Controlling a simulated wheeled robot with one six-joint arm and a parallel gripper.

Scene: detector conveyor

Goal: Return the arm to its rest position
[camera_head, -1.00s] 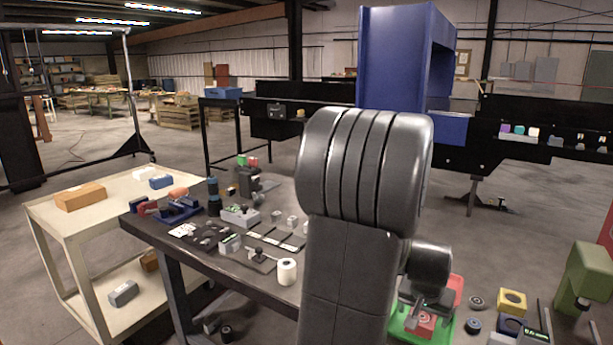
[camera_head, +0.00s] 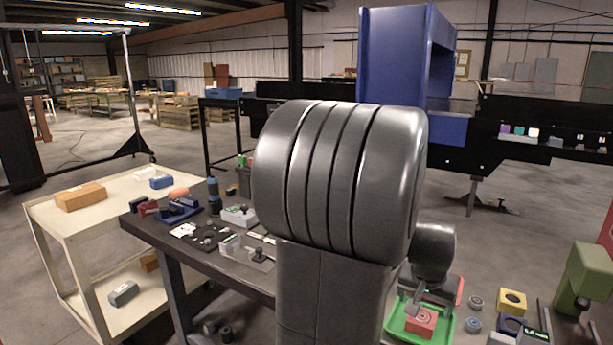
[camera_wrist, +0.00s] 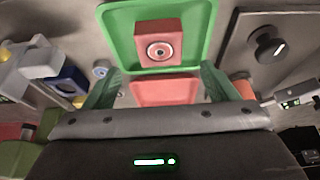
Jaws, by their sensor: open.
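My gripper (camera_wrist: 160,88) shows in the wrist view with its two green fingers spread wide apart and nothing between them. In the head view my gripper (camera_head: 416,298) is small and partly hidden behind my large grey arm, above a green tray. In the head view the same red block (camera_head: 421,322) sits in the tray. The fingers appear apart from the block.
A dark table (camera_head: 170,238) with many small parts stands left of my arm, beside a cream cart (camera_head: 48,225). A blue conveyor housing (camera_head: 390,55) stands behind. A yellow block (camera_head: 512,301) and a green machine (camera_head: 586,272) are at the right. A dark knob (camera_wrist: 268,45) lies right of the tray.

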